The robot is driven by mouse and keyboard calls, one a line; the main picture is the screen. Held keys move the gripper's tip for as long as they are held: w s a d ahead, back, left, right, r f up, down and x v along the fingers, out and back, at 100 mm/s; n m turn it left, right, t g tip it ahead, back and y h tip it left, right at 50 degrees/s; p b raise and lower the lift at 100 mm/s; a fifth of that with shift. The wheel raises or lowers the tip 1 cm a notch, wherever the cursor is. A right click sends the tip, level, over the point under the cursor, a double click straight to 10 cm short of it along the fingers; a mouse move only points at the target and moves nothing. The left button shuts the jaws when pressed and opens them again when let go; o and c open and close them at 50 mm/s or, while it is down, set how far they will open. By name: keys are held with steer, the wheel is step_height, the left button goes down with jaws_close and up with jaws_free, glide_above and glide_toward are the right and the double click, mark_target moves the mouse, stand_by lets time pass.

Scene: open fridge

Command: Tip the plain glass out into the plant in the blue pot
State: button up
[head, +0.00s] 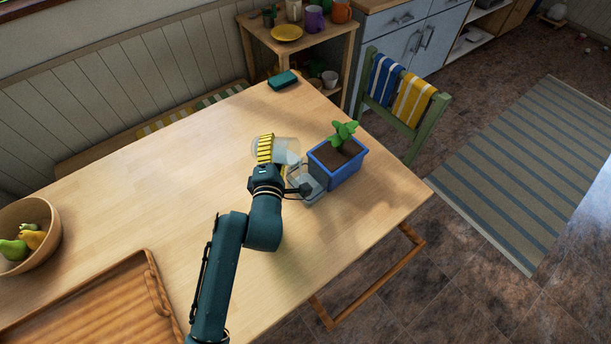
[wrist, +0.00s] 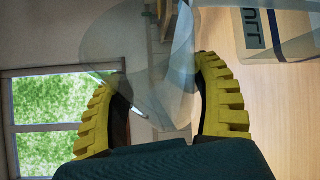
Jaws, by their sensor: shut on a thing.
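My gripper (head: 265,149) has yellow ridged fingers and is shut on a plain clear glass (head: 284,146). In the wrist view the see-through glass (wrist: 125,55) sits between the two fingers (wrist: 165,95). In the head view the glass looks tilted over, left of the blue pot (head: 337,172) and apart from it. Whether anything is in the glass I cannot tell. The pot stands on the table near its right edge, with dark soil and a green leafy plant (head: 345,133). The lower side of the glass is partly hidden by my gripper.
A clear object (head: 309,190) stands close beside the pot, near my wrist. A green sponge (head: 283,80) lies at the table's far corner. A wooden tray (head: 150,262) and a fruit bowl (head: 47,213) are at the left. The middle of the table (head: 150,190) is clear.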

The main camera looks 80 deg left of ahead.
stand_by(0.5)
steer(key=shift+w+d+m+y+b, duration=0.15)
steer(key=shift+m+y+b, duration=0.15)
steer(key=shift+m+b, duration=0.7)
steer(key=shift+r+b, duration=0.4)
steer(key=shift+b, duration=0.15)
steer(key=shift+w+d+m+y+b, duration=0.15)
steer(key=shift+w+m+y+b, duration=0.1)
steer(key=shift+m+y+b, duration=0.4)
steer(key=shift+r+h, duration=0.2)
steer(key=shift+h, duration=0.05)
steer(key=shift+s, duration=0.1)
